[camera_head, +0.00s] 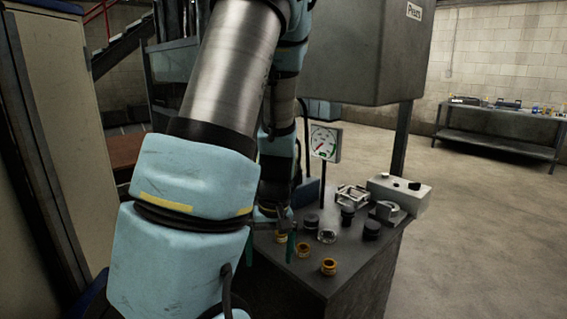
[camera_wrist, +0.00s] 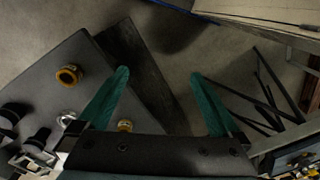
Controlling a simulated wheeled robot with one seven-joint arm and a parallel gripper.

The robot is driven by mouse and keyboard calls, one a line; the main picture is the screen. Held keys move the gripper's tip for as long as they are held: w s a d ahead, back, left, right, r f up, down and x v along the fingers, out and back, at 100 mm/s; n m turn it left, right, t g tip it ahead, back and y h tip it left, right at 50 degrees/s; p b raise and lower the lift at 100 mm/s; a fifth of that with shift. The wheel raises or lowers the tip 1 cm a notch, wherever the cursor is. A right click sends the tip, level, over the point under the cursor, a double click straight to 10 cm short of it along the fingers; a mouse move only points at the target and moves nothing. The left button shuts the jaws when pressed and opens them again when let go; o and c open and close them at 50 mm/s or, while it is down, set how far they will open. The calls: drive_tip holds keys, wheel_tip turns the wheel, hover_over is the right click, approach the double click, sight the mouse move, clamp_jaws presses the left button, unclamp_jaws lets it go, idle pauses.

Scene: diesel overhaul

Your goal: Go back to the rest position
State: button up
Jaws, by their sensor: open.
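My gripper (camera_head: 271,246) is open and empty. In the head view it hangs at the left edge of a dark bench (camera_head: 318,283), partly hidden behind my own arm. In the wrist view its two green fingers (camera_wrist: 159,76) are spread wide, with the bench edge and the floor beyond them and nothing between them. A brass ring (camera_head: 329,267) lies near the bench's front corner. Another brass ring (camera_head: 303,250) lies behind it, and a third brass ring (camera_head: 281,237) is close to the gripper. I cannot tell how high the fingers are above the bench.
A large grey press housing (camera_head: 352,50) overhangs behind. A cabinet (camera_head: 62,100) is at left. Open floor (camera_head: 480,220) lies right.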

drive_tip(key=s+a+r+m+t+h, duration=0.1)
drive_tip(key=s+a+r+m+t, duration=0.15)
drive_tip(key=r, duration=0.65)
wheel_tip(320, 180, down, 11)
drive_tip(key=m+b, duration=0.1)
drive_tip(key=b, duration=0.9)
drive_tip(key=shift+s+a+g, duration=0.45)
